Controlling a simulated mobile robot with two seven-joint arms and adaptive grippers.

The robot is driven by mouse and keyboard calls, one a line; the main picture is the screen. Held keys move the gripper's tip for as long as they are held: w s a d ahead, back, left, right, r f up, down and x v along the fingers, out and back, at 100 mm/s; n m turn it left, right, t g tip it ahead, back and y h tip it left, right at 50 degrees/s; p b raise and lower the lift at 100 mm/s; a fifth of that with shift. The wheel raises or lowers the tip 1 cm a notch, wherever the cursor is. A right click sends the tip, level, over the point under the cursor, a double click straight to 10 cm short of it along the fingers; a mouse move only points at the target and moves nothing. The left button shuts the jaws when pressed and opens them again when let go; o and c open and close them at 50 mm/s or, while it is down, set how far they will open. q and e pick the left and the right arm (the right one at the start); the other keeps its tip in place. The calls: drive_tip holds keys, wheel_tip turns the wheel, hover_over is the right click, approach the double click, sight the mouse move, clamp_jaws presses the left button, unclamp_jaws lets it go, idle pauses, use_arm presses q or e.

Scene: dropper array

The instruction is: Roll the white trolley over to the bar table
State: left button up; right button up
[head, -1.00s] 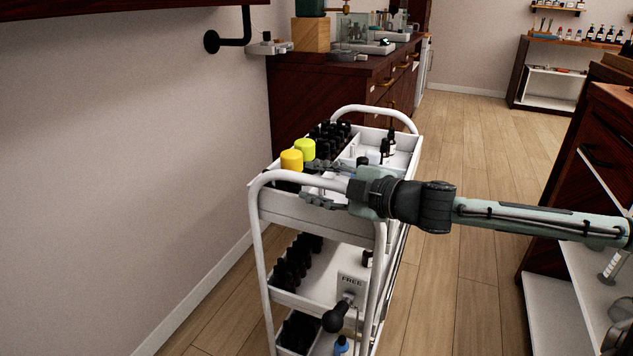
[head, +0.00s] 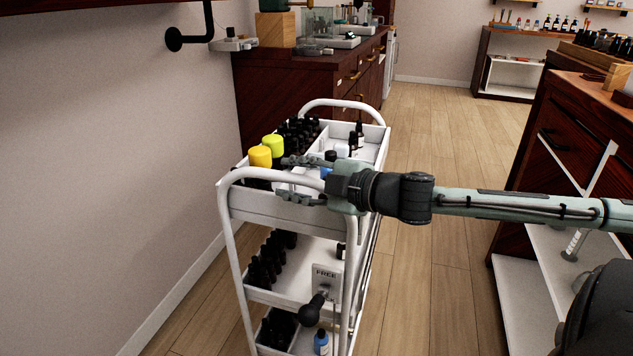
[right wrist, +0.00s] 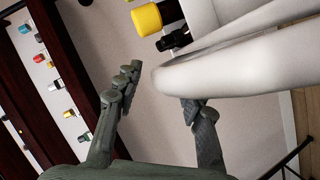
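The white trolley (head: 285,208) stands in the left middle of the head view, beside the wall. Its near handle (head: 262,173) is a rounded white bar, also large in the right wrist view (right wrist: 235,72). My right gripper (head: 298,180) is at this handle, one finger on each side of the bar, with a gap between the fingers; it looks open in the right wrist view (right wrist: 160,100). The trolley carries dark bottles and a yellow-capped (head: 260,156) and a lime-capped one (head: 273,146). A "FREE" label (head: 325,273) and black knob (head: 312,312) show below. My left gripper is out of view.
A dark wood cabinet (head: 290,80) stands just beyond the trolley's far end. The wall (head: 110,170) is close on the left. A dark wood unit with white shelves (head: 535,265) is on the right. Bare wooden floor (head: 425,130) lies between.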

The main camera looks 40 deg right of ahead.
drive_tip(key=shift+s, duration=0.3)
drive_tip(key=shift+v, duration=2.5)
drive_tip(key=shift+r, duration=0.1)
